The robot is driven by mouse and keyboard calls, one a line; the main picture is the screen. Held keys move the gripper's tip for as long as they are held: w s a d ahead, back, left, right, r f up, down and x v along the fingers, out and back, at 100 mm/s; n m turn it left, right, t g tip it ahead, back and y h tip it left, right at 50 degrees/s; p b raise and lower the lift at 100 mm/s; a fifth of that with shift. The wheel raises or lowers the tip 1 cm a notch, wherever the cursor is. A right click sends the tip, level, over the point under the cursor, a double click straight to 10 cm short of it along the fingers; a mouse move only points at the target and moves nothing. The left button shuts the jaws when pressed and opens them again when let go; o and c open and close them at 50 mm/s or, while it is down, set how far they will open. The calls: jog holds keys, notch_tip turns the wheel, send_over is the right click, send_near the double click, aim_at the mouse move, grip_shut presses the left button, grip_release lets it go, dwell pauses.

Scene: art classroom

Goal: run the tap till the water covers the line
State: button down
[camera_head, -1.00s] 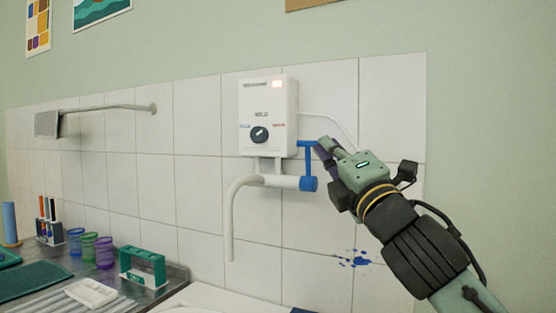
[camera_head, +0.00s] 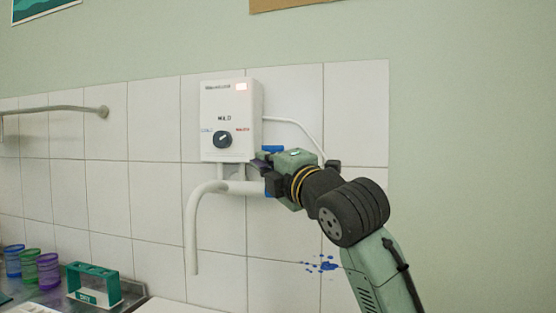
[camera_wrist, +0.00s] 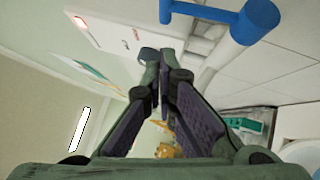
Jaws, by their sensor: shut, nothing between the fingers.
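A white water heater (camera_head: 229,120) with a black dial (camera_head: 222,139) hangs on the tiled wall. Its curved white spout (camera_head: 192,230) points down, and I see no water leaving it. The tap's blue lever (camera_head: 272,148) stands at the pipe's right end; my gripper (camera_head: 268,176) covers most of it in the head view. In the wrist view the lever (camera_wrist: 205,13) shows at the top, outside the fingers. My gripper (camera_wrist: 166,62) is shut and empty there; contact with the lever cannot be told. The water line is not in view.
A green rack (camera_head: 95,283) and several coloured cups (camera_head: 48,270) stand on the counter at lower left. A pale basin edge (camera_head: 180,307) shows at the bottom. A thin white hose (camera_head: 300,126) runs right of the heater. Blue paint spots mark the tiles.

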aim_at(274, 148)
jog(key=shift+w+d+r+p, duration=0.15)
jog(key=shift+w+r+p, duration=0.05)
jog(key=shift+w, duration=0.5)
jog(key=shift+w+d+r+p, duration=0.15)
jog(key=shift+w+r+p, duration=0.1)
jog(key=shift+w, duration=0.4)
jog(key=shift+w+d+r+p, duration=0.15)
jog(key=shift+w+p, duration=0.05)
jog(key=shift+w, duration=0.5)
jog(key=p, duration=0.1)
jog(key=w+r+m+p, duration=0.1)
jog(key=shift+w+d+r+g+p, duration=0.2)
jog(key=shift+d+g+p, duration=0.1)
jog(key=shift+p, duration=0.1)
jog(key=shift+w+d+f+h, duration=0.1)
jog(key=shift+h, duration=0.3)
jog(key=shift+f, duration=0.1)
